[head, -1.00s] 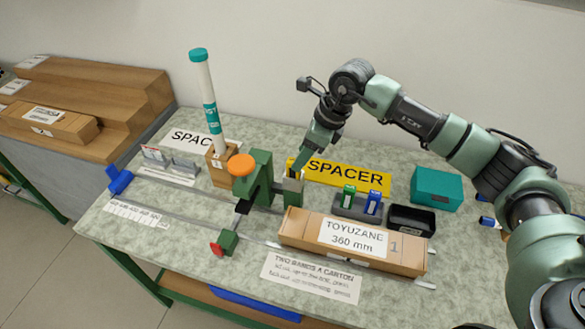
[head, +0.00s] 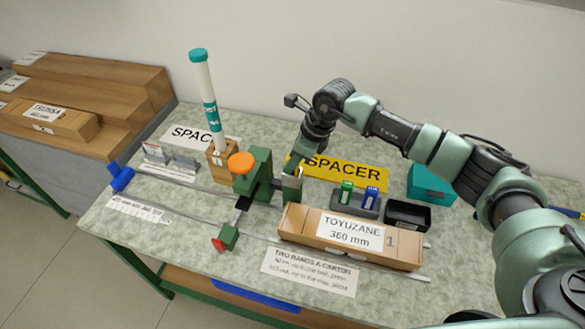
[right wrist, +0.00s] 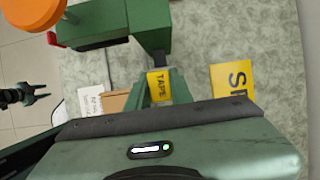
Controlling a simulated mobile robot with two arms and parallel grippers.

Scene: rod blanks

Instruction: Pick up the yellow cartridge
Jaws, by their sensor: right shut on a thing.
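The yellow cartridge (right wrist: 158,87), lettered TAPE, sits between the fingers of my right gripper (right wrist: 158,94) in the right wrist view. My right gripper is shut on it, right beside the green bench device. My left gripper is not seen in the head view.
The green device (head: 254,182) with an orange knob (head: 241,163) stands just left of my right gripper. A TOYUZANE carton (head: 320,247) lies in front. A grey holder (head: 366,211) with green and blue cartridges, a black tray (head: 408,217) and a teal box (head: 426,187) are to the right.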

